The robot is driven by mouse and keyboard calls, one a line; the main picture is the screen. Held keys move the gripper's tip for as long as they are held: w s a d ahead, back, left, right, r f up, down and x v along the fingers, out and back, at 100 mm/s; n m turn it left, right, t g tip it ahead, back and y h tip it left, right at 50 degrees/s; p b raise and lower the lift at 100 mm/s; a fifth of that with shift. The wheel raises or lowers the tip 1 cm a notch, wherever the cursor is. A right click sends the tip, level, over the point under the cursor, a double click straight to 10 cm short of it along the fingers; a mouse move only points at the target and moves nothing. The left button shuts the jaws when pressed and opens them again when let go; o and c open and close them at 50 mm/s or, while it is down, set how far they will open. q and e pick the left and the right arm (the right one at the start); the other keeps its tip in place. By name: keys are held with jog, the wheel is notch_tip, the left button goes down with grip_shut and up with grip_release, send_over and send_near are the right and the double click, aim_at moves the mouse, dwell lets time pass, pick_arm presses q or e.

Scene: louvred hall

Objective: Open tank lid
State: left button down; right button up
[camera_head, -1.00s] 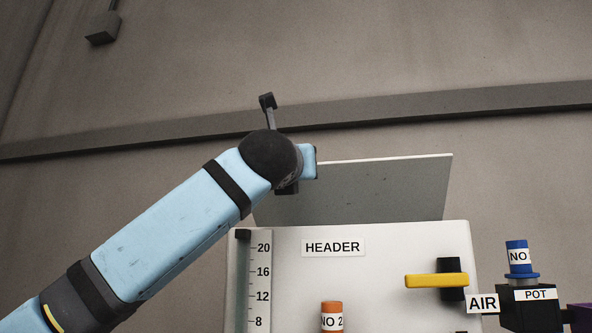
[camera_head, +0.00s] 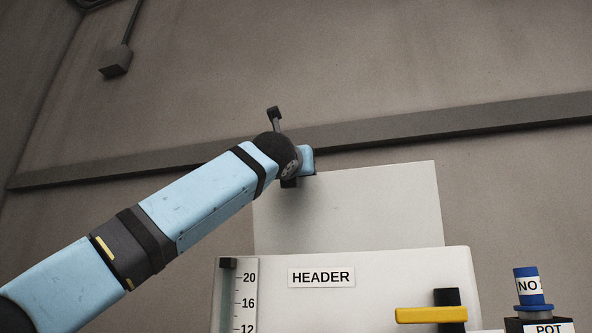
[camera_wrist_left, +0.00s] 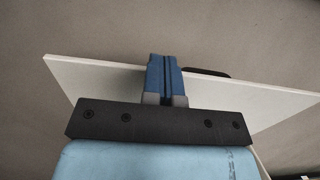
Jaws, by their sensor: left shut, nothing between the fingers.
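The tank (camera_head: 345,256) is a pale box labelled HEADER, with a level scale on its front left. Its lid (camera_head: 370,210) is a flat grey panel standing raised behind the tank's top edge. It also shows in the left wrist view (camera_wrist_left: 95,76) as a pale sheet crossing behind my fingers. My left gripper (camera_wrist_left: 163,62) is shut and empty, its blue fingers overlapping the lid's edge in that view; I cannot tell whether they touch. A dark piece (camera_wrist_left: 207,72), perhaps a handle, shows just beside the fingers. In the head view my left wrist hides the fingers. My right gripper is out of view.
A yellow lever (camera_head: 431,315) sticks out on the tank's front right. A blue-capped piece labelled NO (camera_head: 527,287) stands on a dark POT block (camera_head: 545,326) at the lower right. The wall with its dark rail (camera_head: 480,122) is behind. The space above the lid looks clear.

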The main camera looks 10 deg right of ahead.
pick_arm(q)
jog(key=shift+x, duration=0.95)
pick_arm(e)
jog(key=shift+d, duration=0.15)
pick_arm(q)
jog(key=shift+d, duration=0.1)
jog(key=shift+f, duration=0.1)
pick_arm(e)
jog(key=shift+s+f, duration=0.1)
